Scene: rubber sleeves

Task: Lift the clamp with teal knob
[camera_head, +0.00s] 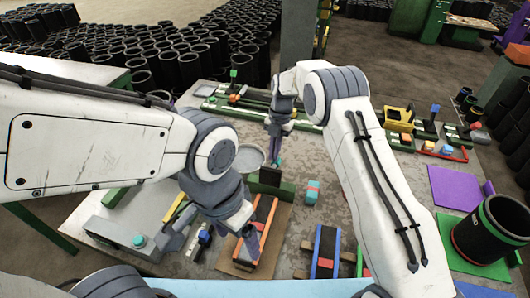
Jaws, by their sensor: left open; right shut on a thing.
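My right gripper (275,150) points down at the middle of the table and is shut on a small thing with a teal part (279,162). This may be the clamp with teal knob, but the gripper hides most of it. My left gripper (213,235) is lower and nearer, open, with its fingers apart above the table's front left. One finger is over an orange-and-black block (264,222) on a brown board. Another teal knob (138,241) sits on a grey flat fixture (110,229) at the left, beside the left gripper.
A pink-and-teal block (312,190) lies right of the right gripper. A blue-edged black block (326,252) is at the front. A round grey dish (249,158) is behind. Green rails and a yellow holder (397,115) stand at the back. A large black sleeve (492,228) stands right.

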